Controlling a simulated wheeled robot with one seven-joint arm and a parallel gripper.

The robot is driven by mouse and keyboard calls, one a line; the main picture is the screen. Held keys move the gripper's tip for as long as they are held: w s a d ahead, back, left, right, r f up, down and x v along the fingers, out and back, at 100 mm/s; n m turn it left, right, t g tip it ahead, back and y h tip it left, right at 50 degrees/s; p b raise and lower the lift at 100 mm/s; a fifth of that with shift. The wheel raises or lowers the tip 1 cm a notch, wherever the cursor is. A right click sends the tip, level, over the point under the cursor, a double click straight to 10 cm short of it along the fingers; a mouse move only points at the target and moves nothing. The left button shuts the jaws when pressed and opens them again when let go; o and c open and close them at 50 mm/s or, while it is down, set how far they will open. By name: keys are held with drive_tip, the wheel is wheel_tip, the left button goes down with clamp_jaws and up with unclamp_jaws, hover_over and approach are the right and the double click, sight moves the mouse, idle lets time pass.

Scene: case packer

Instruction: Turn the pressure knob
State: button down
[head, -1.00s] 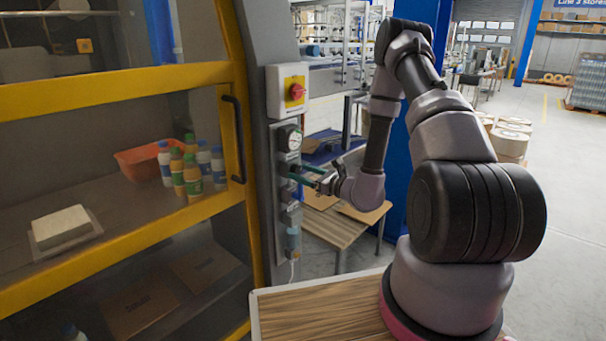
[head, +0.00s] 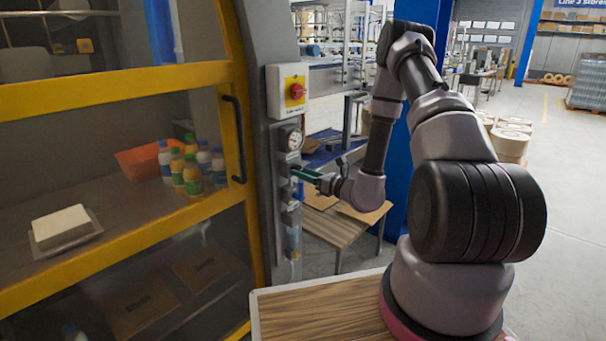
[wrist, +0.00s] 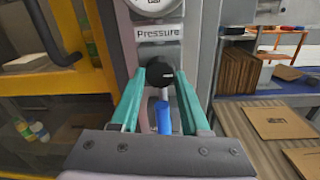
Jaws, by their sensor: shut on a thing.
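The pressure knob (wrist: 160,74) is a round black knob on the grey panel, under a plate reading "Pressure" (wrist: 158,32) in the wrist view. My gripper (wrist: 160,76) has teal fingers, one on each side of the knob, shut on it. In the head view my gripper (head: 297,172) reaches the panel from the right, just below the round pressure gauge (head: 290,138); the knob is largely hidden there. The lower part of the gauge (wrist: 150,5) shows at the top of the wrist view. A blue part (wrist: 163,117) shows below the knob between the fingers.
A red rotary switch (head: 297,91) on a yellow plate sits above the gauge. A yellow-framed door with a black handle (head: 234,138) stands left of the panel. Cardboard sheets (wrist: 278,122) lie on a table at right.

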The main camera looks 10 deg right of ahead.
drive_tip(key=m, duration=0.4)
drive_tip(key=shift+m, duration=1.9)
drive_tip(key=shift+s, duration=0.1)
drive_tip(key=shift+c, duration=1.9)
unclamp_jaws()
drive_tip(key=v, duration=1)
drive_tip(key=shift+s+d, duration=0.2)
drive_tip(key=shift+s, duration=0.15)
drive_tip(key=shift+f, duration=0.1)
